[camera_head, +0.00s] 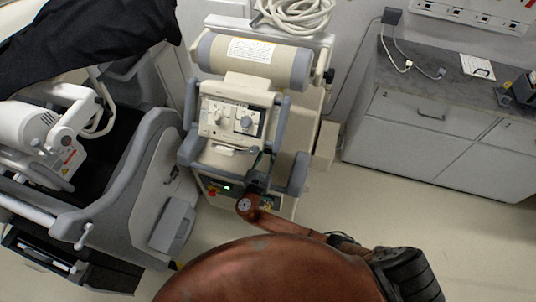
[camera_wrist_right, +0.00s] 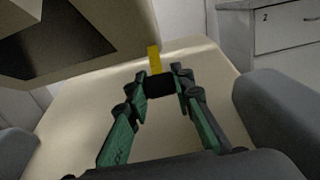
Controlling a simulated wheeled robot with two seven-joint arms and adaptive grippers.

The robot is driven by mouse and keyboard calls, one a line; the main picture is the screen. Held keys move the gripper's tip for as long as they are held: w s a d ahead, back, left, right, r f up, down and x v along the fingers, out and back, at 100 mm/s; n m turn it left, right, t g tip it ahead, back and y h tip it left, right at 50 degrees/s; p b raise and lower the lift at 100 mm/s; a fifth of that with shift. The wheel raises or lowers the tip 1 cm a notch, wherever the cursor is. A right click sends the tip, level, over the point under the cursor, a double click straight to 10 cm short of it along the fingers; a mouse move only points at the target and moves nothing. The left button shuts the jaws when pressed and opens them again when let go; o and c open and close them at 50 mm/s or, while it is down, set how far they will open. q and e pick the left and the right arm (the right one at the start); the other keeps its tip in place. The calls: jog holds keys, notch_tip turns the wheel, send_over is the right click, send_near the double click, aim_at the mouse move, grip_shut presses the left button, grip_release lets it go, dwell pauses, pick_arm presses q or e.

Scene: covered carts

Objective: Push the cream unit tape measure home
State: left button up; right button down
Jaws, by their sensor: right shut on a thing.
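The cream unit (camera_head: 240,120) stands in the middle of the head view, with a control panel, grey side handles and a thick cylinder on top. My right gripper (camera_wrist_right: 160,84) is shut on a small black block with a yellow strip, which looks like the tape measure (camera_wrist_right: 154,60). The yellow strip points away from me, close to the cream unit's overhanging housing (camera_wrist_right: 95,65); whether it touches cannot be told. In the head view my right gripper (camera_head: 262,165) is at the unit's lower front, and the tape measure is not clear there. My left gripper is not in view.
Grey bumpers of the unit (camera_head: 298,174) flank my right gripper. A second grey and white machine (camera_head: 130,190) stands close on the left, partly under a black cover. A grey cabinet (camera_head: 430,115) stands on the right. Clear floor (camera_head: 420,215) lies in front of the cabinet.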

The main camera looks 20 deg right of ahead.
jog(key=c, duration=1.6)
grip_release()
jog(key=v, duration=1.2)
jog(key=shift+c, duration=0.4)
